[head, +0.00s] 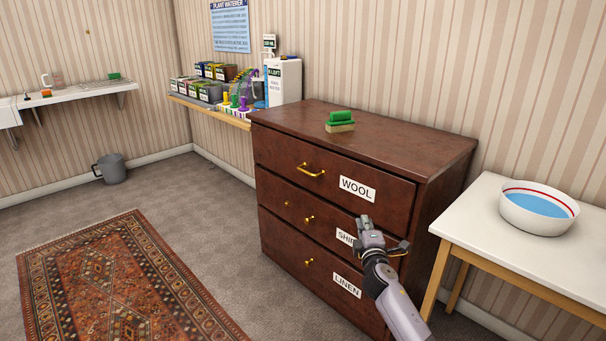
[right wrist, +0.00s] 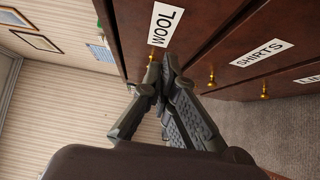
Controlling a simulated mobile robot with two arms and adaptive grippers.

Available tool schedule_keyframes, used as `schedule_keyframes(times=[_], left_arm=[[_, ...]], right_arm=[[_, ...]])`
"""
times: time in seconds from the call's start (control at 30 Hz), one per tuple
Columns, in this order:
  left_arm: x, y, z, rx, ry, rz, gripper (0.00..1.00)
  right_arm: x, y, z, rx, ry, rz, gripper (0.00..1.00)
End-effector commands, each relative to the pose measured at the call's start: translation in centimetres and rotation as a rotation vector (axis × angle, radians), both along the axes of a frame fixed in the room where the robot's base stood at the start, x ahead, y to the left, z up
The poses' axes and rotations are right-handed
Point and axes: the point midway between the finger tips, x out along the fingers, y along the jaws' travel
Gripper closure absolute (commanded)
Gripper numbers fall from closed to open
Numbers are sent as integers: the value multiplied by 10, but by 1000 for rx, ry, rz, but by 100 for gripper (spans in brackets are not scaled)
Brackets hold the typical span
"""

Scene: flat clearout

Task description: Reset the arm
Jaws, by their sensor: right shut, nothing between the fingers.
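My right gripper (head: 366,224) is shut and empty. In the head view it overlaps the right part of the dark brown chest of drawers (head: 440,165), partly covering the SHIRTS label (head: 345,238). My right arm comes in from the bottom right. My left gripper is not in view.
A green-backed brush (head: 341,122) lies on the chest. A white table (head: 465,215) with a basin (head: 538,208) stands at the right. A shelf with boxes and a white container (head: 283,82) is behind left. A grey bucket (head: 112,168) and a rug (head: 110,280) are on the otherwise clear floor.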

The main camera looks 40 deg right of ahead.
Motion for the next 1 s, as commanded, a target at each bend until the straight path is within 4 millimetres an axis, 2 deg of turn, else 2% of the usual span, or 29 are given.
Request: schedule_keyframes(times=[0.23, 0.27, 0.37, 0.47, 0.6, 0.67, 0.7, 0.83, 1.0], left_arm=[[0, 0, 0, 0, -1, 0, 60], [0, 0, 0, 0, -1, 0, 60], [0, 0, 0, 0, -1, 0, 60], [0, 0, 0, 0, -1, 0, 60], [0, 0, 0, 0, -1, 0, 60], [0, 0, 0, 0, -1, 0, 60], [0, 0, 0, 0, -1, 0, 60], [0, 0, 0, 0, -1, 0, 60], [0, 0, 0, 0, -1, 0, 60]], right_arm=[[-1, 3, -3, 9, 1, 0, 100], [-2, 6, -7, 22, 2, 0, 100], [-7, 27, -34, 115, 11, -1, 100], [-22, 65, -79, 281, 37, -13, 100], [-57, 137, -151, 568, 106, -56, 100], [-76, 170, -178, 687, 146, -81, 100], [-89, 192, -194, 763, 175, -98, 100], [-136, 263, -236, 989, 280, -163, 100], [-187, 335, -262, 1195, 403, -237, 100]])
